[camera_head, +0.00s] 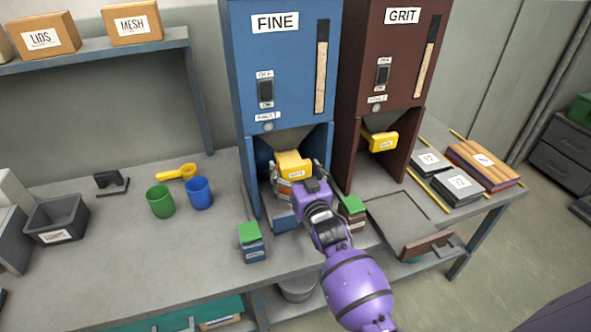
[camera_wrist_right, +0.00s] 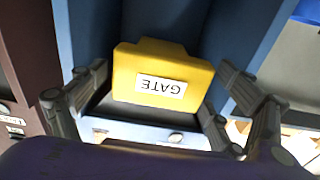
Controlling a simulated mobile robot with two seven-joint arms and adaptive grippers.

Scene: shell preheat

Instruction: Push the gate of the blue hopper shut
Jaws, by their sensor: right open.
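The blue hopper (camera_head: 277,62), labelled FINE, stands on the bench. Its yellow gate (camera_head: 293,162) sits under the body, in the opening between the side panels. In the right wrist view the gate (camera_wrist_right: 150,65) is in the middle, its GATE label upside down. My right gripper (camera_head: 296,180) is open in front of the gate. Its fingers (camera_wrist_right: 163,85) stand on either side of the gate with gaps visible in the wrist view. I cannot tell whether any part of it touches the gate. My left gripper is not in view.
The brown GRIT hopper (camera_head: 388,55) with its yellow gate (camera_head: 382,141) stands close on the right. Small green-topped boxes (camera_head: 252,241) (camera_head: 352,211) flank my right gripper. Green and blue cups (camera_head: 160,201) (camera_head: 199,193) and a black bin (camera_head: 57,217) stand left.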

